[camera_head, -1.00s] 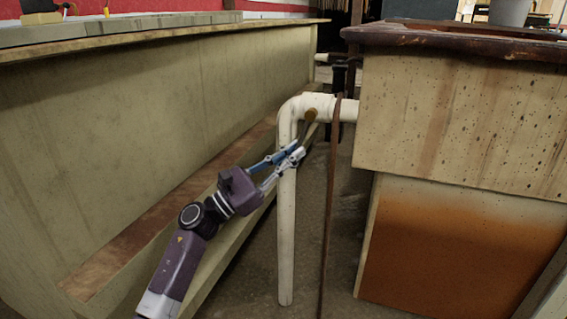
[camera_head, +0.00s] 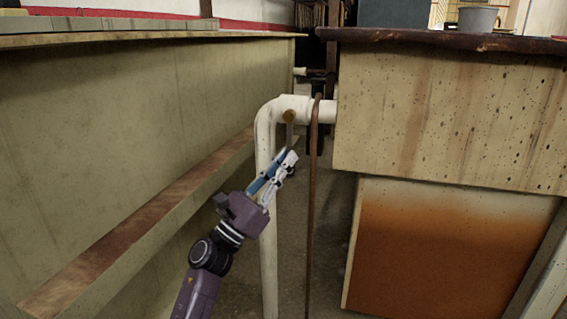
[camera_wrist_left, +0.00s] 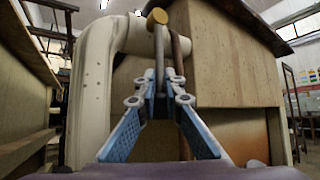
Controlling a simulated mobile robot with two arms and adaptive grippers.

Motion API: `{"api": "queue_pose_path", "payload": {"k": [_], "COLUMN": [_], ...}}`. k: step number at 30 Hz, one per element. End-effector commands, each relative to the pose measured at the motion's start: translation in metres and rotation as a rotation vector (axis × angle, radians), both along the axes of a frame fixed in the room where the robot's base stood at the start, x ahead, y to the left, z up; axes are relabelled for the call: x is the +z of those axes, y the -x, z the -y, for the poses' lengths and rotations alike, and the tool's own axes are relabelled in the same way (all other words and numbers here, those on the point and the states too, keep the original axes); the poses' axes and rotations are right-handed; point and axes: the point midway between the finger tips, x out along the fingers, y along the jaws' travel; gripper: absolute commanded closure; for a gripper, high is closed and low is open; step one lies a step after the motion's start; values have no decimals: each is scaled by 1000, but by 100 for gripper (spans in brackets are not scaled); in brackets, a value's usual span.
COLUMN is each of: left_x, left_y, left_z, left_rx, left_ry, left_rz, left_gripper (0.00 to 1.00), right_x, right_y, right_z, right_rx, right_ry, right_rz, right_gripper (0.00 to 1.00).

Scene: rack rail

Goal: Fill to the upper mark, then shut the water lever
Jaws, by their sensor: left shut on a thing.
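The water lever (camera_head: 290,131) is a thin metal handle hanging down from a round brass cap (camera_head: 290,116) on the white pipe (camera_head: 265,150). In the left wrist view the lever (camera_wrist_left: 159,48) runs down from its cap into the fingers. My left gripper (camera_head: 288,156) is below the cap, in front of the pipe. In the left wrist view my left gripper (camera_wrist_left: 159,84) is shut on the lever's lower end. No water, vessel being filled or upper mark can be made out. My right gripper is out of view.
A rust-brown rod (camera_head: 313,200) stands just right of the pipe. A stained counter (camera_head: 440,115) is at the right, with a grey cup (camera_head: 478,18) on top. A long trough-like bench (camera_head: 110,110) with a ledge lines the left. A narrow floor gap lies between them.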

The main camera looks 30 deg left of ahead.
Motion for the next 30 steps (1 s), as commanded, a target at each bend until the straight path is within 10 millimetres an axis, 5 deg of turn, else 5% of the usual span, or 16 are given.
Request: {"api": "queue_pose_path", "payload": {"k": [3,6,17,30], "left_x": [-1,-1,-6,-59], "left_y": [0,0,5,68], "left_z": [1,1,-1,-24], "left_rx": [-5,-5,-3,-2], "left_ry": [3,2,2,3], "left_rz": [-2,-2,-3,-4], "left_gripper": [100,84,84,84], "right_x": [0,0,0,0], "right_y": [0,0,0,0], "right_z": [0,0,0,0], "right_rx": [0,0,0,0], "right_ry": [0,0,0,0], "right_rz": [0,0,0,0], "right_gripper": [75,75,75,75]}}
